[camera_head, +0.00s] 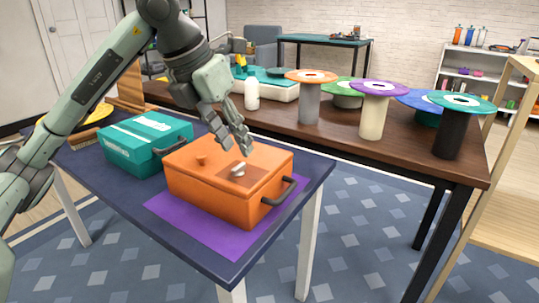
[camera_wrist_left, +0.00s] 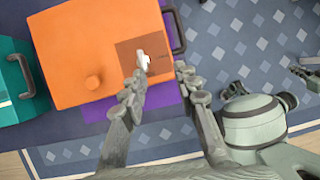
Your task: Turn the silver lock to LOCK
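The silver lock (camera_head: 238,169) is a small knob on a brown square plate on the lid of the orange box (camera_head: 215,203). It also shows in the left wrist view (camera_wrist_left: 143,61), where its marks are too small to read. My left gripper (camera_head: 233,144) is just above the lock, pointing down at the lid. In the left wrist view its fingers (camera_wrist_left: 159,84) are apart with nothing between them, and the lock lies just beyond the left fingertip. A grey part at the right edge of that view may be my right gripper (camera_wrist_left: 305,74); its fingers are unclear.
The orange box has a round orange knob (camera_head: 200,159) and a dark side handle (camera_head: 280,191). It stands on a purple mat (camera_head: 163,208). A teal box (camera_head: 133,150) stands to its left. Spools on stands and a white bottle (camera_head: 251,94) occupy the brown table behind.

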